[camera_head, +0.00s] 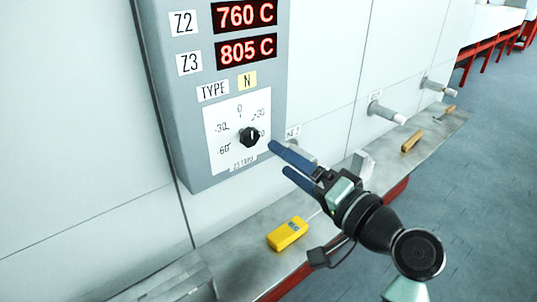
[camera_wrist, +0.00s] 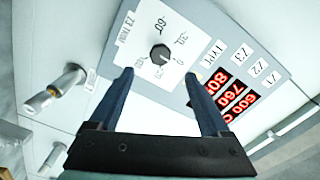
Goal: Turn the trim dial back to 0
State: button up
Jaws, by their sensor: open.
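The trim dial is a black round knob (camera_head: 250,137) on a white scale plate (camera_head: 222,152) low on the grey control panel. Its scale runs from -60 through 0 at the top to positive numbers on the right. A pale mark shows on the knob, but I cannot tell its exact reading. In the wrist view the knob (camera_wrist: 160,53) lies ahead, between the lines of the two fingers. My gripper (camera_head: 278,160) has blue fingers, open and empty, to the lower right of the knob in the head view. The fingertips (camera_wrist: 160,74) appear apart from the knob.
Red displays (camera_head: 246,30) sit above the dial, with a yellow N label (camera_head: 247,81). A yellow handheld device (camera_head: 288,234) lies on the ledge below. Metal stubs (camera_head: 387,113) stick out of the wall to the right. A wooden-handled brush (camera_head: 412,142) lies farther along the ledge.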

jog(key=shift+v, duration=1.2)
